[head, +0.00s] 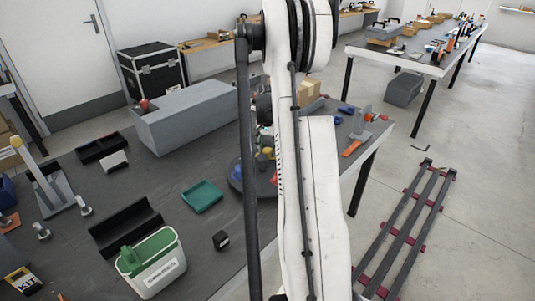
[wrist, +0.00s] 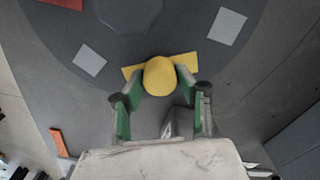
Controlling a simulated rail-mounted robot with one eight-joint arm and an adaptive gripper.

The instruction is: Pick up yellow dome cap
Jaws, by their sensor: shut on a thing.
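The yellow dome cap (wrist: 159,76) sits between the fingertips of my gripper (wrist: 157,84) in the wrist view. The green-padded fingers are shut on its sides. Beyond it, a flat yellow rectangle (wrist: 189,60) lies on a dark round base (wrist: 120,45); I cannot tell whether the cap touches it. In the head view, my white arm hides most of my gripper and of the round base (head: 262,185). A small yellow spot (head: 268,151) shows beside the arm there, probably the cap.
Grey squares (wrist: 227,26) and a red patch (wrist: 66,3) mark the round base. A long grey box (head: 190,115), a green tray (head: 202,196) and a labelled white bin (head: 155,265) stand on the dark table. An orange-handled tool (head: 352,148) lies near its right edge.

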